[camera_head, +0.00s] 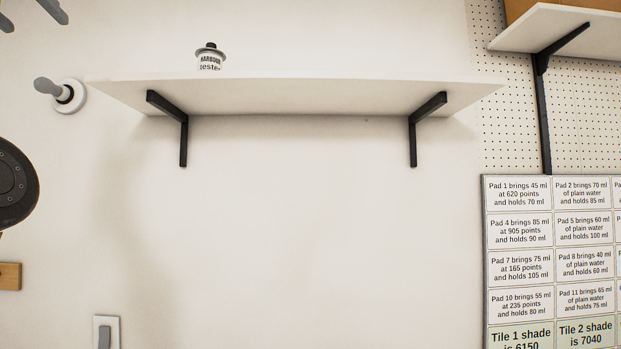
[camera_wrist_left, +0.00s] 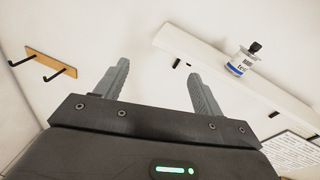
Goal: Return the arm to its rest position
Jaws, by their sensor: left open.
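My left gripper (camera_head: 30,14) shows only at the top left corner of the head view, as two grey fingers spread apart. In the left wrist view the left gripper (camera_wrist_left: 158,68) is open, with nothing between its fingers and white wall behind them. The shelf and its bottle are beyond the fingers to the right in that view. My right gripper is in neither view.
A white wall shelf (camera_head: 300,94) bears a small labelled bottle with a dark cap (camera_head: 209,58). A grey wall knob (camera_head: 62,93) is left of it. A board of text cards (camera_head: 550,250) is at right. A wooden hook rack (camera_wrist_left: 45,63) is at left in the wrist view.

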